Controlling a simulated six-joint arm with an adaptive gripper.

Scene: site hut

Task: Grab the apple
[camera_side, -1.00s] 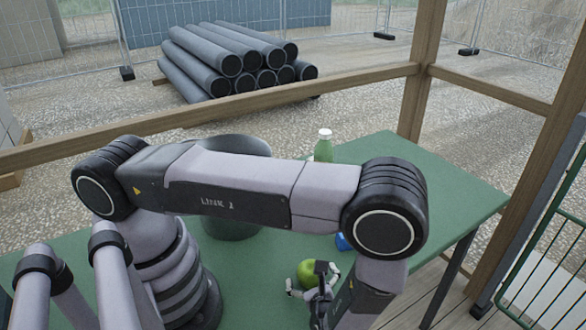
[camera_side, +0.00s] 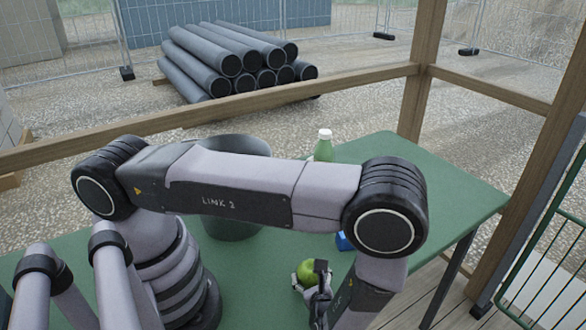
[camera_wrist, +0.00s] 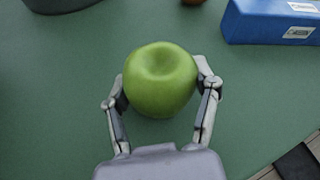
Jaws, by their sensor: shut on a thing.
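A green apple (camera_wrist: 160,80) sits between the two fingers of my gripper (camera_wrist: 162,90) in the wrist view, with a finger touching it on each side. My gripper is shut on it. In the side view the apple (camera_side: 308,271) shows low in the middle, at or just above the green table (camera_side: 455,190). My gripper (camera_side: 306,280) is around it there, and my wrist hides part of it. I cannot tell whether the apple touches the table.
A blue box (camera_wrist: 270,22) with white labels lies to the right of the apple. A dark grey bin (camera_side: 232,228) stands behind my arm. A green bottle with a white cap (camera_side: 324,147) stands near the far table edge. A small brownish thing (camera_wrist: 192,1) is cut off at the top.

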